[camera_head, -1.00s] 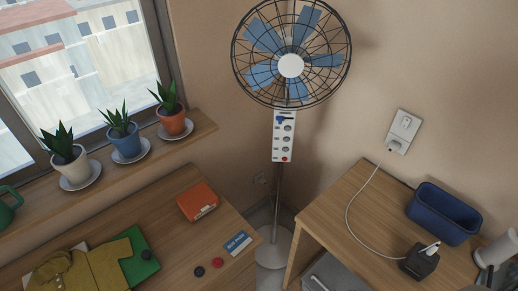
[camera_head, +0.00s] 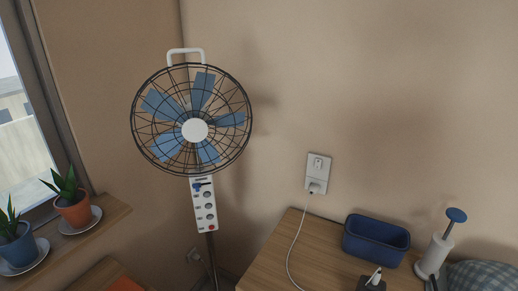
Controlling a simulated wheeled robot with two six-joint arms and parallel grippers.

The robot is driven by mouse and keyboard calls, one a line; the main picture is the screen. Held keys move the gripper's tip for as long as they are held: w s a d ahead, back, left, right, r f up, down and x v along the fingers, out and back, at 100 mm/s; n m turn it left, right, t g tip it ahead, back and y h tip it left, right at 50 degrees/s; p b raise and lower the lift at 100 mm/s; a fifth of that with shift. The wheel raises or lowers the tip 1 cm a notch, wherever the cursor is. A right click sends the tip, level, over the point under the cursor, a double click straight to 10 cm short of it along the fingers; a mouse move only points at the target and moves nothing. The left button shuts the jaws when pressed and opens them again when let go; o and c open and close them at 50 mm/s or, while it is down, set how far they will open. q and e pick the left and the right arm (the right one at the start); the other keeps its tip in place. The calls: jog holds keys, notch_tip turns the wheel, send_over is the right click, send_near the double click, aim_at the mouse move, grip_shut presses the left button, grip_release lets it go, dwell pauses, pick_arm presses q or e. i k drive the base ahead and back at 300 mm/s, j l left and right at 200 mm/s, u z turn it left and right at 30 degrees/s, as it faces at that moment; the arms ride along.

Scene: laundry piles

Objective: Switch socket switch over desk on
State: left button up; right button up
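The white socket plate (camera_head: 318,173) is on the wall above the wooden desk (camera_head: 266,262), right of the fan. Its small switch (camera_head: 318,163) is in the upper part; whether it is on or off is too small to tell. A plug (camera_head: 314,187) sits in the lower part, with a white cable (camera_head: 297,240) hanging down onto the desk. Neither of my grippers is in view.
A standing fan (camera_head: 194,130) with a control panel (camera_head: 204,205) stands in the corner left of the desk. A blue bin (camera_head: 376,240), a black charger block (camera_head: 371,284) and a white pump bottle (camera_head: 434,252) are on the desk. Potted plants (camera_head: 71,200) line the window sill.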

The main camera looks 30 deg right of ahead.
aim_at(318, 162)
jog(key=z, duration=1.4)
